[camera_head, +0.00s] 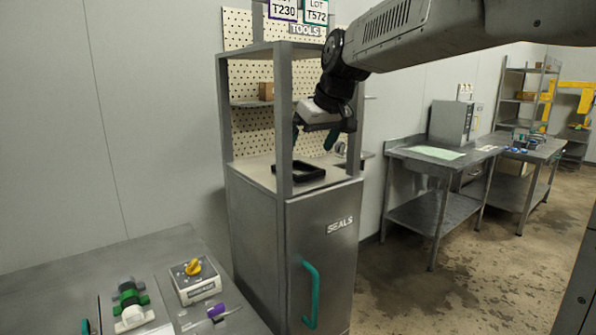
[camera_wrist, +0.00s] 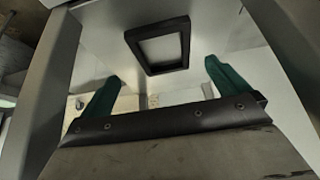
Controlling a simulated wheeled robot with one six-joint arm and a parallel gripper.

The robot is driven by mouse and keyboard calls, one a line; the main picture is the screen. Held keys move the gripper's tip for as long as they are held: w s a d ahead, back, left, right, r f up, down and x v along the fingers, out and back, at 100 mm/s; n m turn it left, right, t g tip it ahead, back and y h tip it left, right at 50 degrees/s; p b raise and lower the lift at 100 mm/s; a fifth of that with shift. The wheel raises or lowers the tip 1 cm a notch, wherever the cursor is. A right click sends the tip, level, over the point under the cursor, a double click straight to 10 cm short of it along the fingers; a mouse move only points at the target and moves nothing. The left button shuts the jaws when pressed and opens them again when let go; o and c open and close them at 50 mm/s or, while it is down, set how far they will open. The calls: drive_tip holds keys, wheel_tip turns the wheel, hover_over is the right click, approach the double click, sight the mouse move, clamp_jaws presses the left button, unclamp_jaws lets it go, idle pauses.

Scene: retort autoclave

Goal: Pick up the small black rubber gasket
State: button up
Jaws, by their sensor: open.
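A black rectangular ring, which looks like the gasket (camera_head: 309,177), lies flat on the top of the steel SEALS cabinet (camera_head: 262,170). A front post partly covers its left side in the head view. In the wrist view the gasket (camera_wrist: 185,45) is a dark frame with a pale opening, beyond the fingertips and near the top centre. My gripper (camera_head: 313,141) is above the cabinet top, over the gasket and apart from it. In the wrist view my gripper (camera_wrist: 160,76) has its two green fingers spread wide with nothing between them.
Upright posts and a shelf frame (camera_head: 284,110) enclose the cabinet top, with a pegboard (camera_head: 252,130) behind. A small brown box (camera_head: 266,91) sits on the upper shelf. A front-left bench (camera_head: 60,285) holds a yellow-knobbed box (camera_head: 196,280). Steel tables (camera_head: 440,160) stand to the right.

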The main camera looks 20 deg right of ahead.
sight(296, 172)
drive_tip(key=shift+a+x, duration=0.15)
drive_tip(key=shift+x, duration=1.2)
drive_tip(key=shift+a+x, duration=0.15)
drive_tip(key=shift+x, duration=1.2)
drive_tip(key=shift+s, duration=0.1)
drive_tip(key=c, duration=1)
